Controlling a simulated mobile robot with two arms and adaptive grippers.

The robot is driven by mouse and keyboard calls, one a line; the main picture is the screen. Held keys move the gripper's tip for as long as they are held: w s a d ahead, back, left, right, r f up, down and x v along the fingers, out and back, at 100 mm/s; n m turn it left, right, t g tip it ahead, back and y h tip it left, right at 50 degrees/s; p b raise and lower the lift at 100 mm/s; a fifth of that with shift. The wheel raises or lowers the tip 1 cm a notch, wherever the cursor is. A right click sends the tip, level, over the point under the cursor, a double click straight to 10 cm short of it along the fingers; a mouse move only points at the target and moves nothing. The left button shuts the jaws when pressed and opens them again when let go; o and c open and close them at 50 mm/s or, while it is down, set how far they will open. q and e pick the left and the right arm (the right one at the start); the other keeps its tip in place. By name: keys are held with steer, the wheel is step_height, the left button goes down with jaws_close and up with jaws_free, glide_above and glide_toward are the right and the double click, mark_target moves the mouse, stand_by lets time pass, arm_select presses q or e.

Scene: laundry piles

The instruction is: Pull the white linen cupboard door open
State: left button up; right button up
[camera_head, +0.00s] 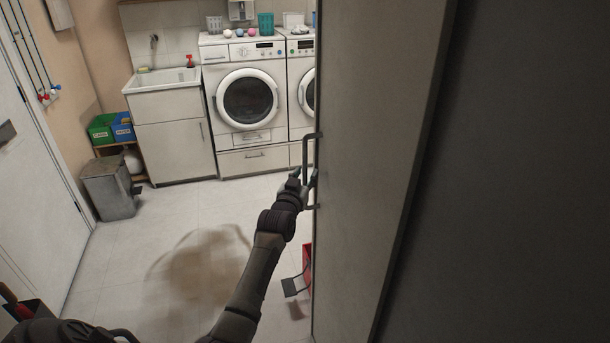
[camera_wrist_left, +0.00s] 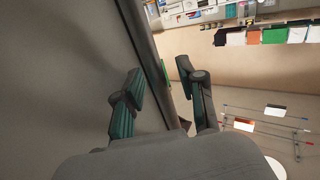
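The white linen cupboard door (camera_head: 380,150) is a tall, pale grey-looking panel right of centre in the head view, seen at a steep angle. Its upright bar handle (camera_head: 306,150) stands out at the panel's left edge. My left gripper (camera_head: 307,183) is at the lower half of this handle. In the left wrist view, the two fingers of my left gripper (camera_wrist_left: 160,80) are apart, with a dark long edge or bar running between them. The left finger is close to the grey panel; contact is unclear. I cannot tell whether the door is ajar. My right gripper is out of view.
A large dark surface (camera_head: 510,180) fills the right side. Washing machines (camera_head: 245,100) and a sink cabinet (camera_head: 170,130) stand at the back. A grey bin (camera_head: 109,188) is at the left. A red object (camera_head: 306,262) lies low beside the door. The tiled floor (camera_head: 190,260) is mostly clear.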

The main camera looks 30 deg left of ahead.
arm_select(q)
jaws_close()
steer(key=shift+d+f, duration=0.1)
stand_by(0.5)
